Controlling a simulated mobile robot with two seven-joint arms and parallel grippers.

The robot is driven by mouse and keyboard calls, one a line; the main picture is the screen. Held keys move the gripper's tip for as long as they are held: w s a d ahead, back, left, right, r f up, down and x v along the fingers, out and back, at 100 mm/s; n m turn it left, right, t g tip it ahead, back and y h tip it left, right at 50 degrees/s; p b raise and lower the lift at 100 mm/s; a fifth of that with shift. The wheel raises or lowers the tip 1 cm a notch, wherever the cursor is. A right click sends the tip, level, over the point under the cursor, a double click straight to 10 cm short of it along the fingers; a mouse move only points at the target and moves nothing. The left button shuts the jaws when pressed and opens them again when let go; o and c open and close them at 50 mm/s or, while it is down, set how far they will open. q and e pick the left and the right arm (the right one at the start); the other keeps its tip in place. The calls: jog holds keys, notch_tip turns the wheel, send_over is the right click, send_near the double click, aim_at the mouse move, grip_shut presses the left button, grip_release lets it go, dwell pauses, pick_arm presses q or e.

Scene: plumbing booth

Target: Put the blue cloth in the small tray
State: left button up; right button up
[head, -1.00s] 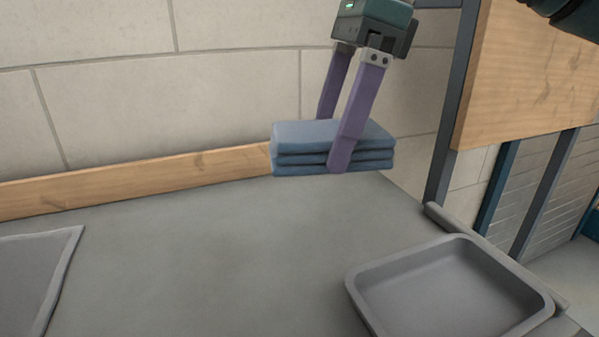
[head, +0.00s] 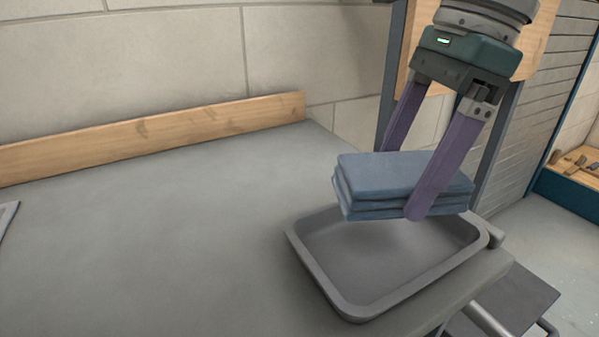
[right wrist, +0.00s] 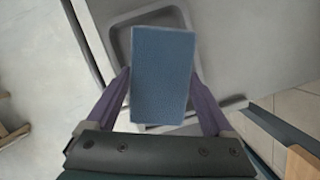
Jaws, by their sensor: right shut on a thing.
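The folded blue cloth (head: 395,180) is a stack of layers held in my right gripper (head: 408,183), whose purple fingers are shut on its two sides. The cloth is in the air above the far part of the small grey tray (head: 345,297), which sits near the right end of the worktop. In the right wrist view the cloth (right wrist: 162,75) lies between the fingers and covers much of the tray (right wrist: 123,42). The cloth hides part of the tray's far rim in the head view. The visible tray floor is empty. My left gripper is not in view.
A wooden strip (head: 150,133) runs along the wall at the back. A wooden panel (head: 535,45) stands behind my right gripper. The worktop ends just right of the tray.

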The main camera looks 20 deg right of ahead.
aim_at(425, 165)
jog(key=shift+f, duration=3.6)
jog(key=shift+f+b, duration=0.1)
jog(key=shift+b, duration=0.2)
jog(key=shift+f, duration=0.15)
jog(key=o, duration=0.9)
jog(key=v, duration=1.2)
jog(key=shift+r+p, duration=0.3)
